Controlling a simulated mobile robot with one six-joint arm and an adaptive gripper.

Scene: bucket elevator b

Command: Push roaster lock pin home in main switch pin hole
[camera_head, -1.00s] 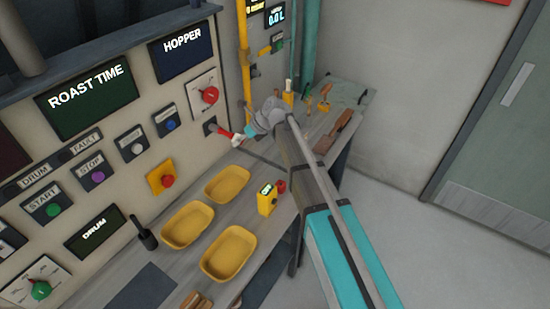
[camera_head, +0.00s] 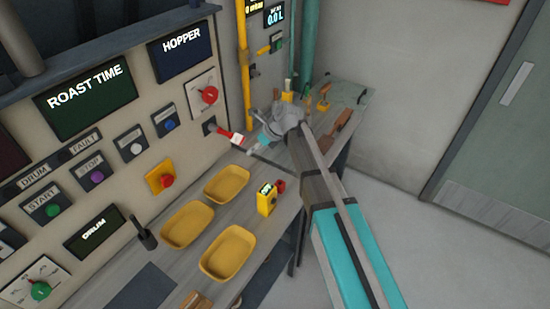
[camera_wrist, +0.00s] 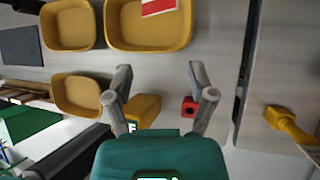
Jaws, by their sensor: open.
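The red lock pin (camera_head: 224,133), with a white and red tag (camera_head: 236,139), sticks out from a dark socket (camera_head: 210,127) below the main switch's red knob (camera_head: 209,95). How deep the pin sits cannot be told. My gripper (camera_head: 254,147) is to the right of the tag, apart from the pin, with nothing held. In the wrist view my gripper (camera_wrist: 160,85) has its fingers spread, and a red and white tag (camera_wrist: 158,7) shows at the top edge, beyond the fingertips. The hole itself is hidden.
Below my gripper is the grey bench (camera_head: 190,285) with yellow trays (camera_head: 228,252), a yellow device (camera_head: 266,199) and a small red object (camera_head: 280,185). A yellow upright pipe (camera_head: 243,60) stands behind. Tools lie at the bench's far end.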

